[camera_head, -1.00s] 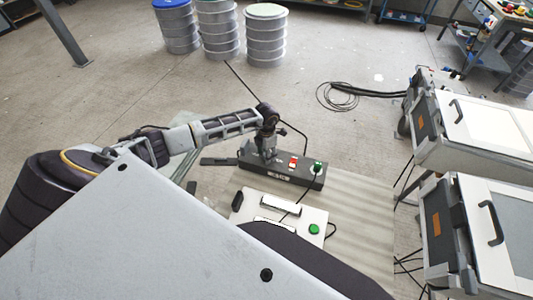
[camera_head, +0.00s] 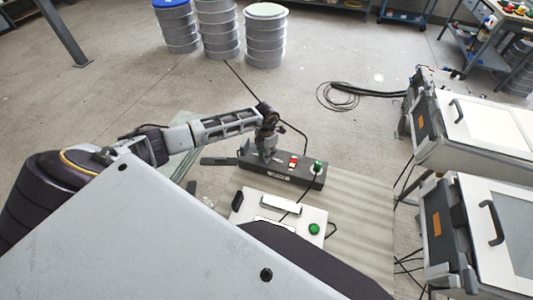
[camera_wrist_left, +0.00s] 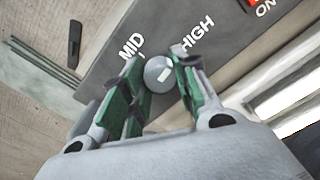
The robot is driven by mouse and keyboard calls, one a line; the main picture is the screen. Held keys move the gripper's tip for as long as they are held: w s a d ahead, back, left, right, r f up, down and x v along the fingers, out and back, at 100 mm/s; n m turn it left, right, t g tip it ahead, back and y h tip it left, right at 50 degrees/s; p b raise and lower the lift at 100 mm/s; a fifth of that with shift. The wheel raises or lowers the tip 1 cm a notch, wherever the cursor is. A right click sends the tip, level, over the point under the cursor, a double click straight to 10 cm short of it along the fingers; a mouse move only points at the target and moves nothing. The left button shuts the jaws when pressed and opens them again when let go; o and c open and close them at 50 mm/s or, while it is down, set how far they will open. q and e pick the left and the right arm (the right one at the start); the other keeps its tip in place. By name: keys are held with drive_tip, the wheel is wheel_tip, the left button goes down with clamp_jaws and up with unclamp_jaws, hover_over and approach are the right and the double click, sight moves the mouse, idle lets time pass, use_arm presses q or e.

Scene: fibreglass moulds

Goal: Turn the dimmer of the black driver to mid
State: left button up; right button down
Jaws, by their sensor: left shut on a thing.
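The black driver (camera_head: 300,178) is a long dark box on the pale mat, with a red switch and a green part on its top. My left gripper (camera_head: 265,153) is over its left end. In the left wrist view my left gripper (camera_wrist_left: 160,88) is shut on the round grey dimmer knob (camera_wrist_left: 158,70), one finger on each side. The knob bears a short white mark on its right part; which end points is hard to tell. The printed words MID and HIGH show on the driver's face (camera_wrist_left: 165,25) beyond the knob. My right gripper is not in view.
A white unit (camera_head: 262,193) with a green button lies just in front of the driver. Dark cables run near both. Metal drums (camera_head: 265,40) stand at the back, and cases (camera_head: 480,130) stand at the right. The floor behind the driver is mostly clear.

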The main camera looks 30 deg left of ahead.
use_arm(q)
drive_tip(key=n, duration=0.8)
drive_tip(key=n+p, duration=0.1)
drive_tip(key=n, duration=0.3)
drive_tip(key=shift+r+n, duration=0.1)
drive_tip(key=shift+n, duration=0.3)
drive_tip(key=shift+n+p, duration=0.3)
drive_tip(key=shift+n, duration=1.2)
drive_tip(key=o, duration=1)
drive_tip(key=shift+o, duration=0.2)
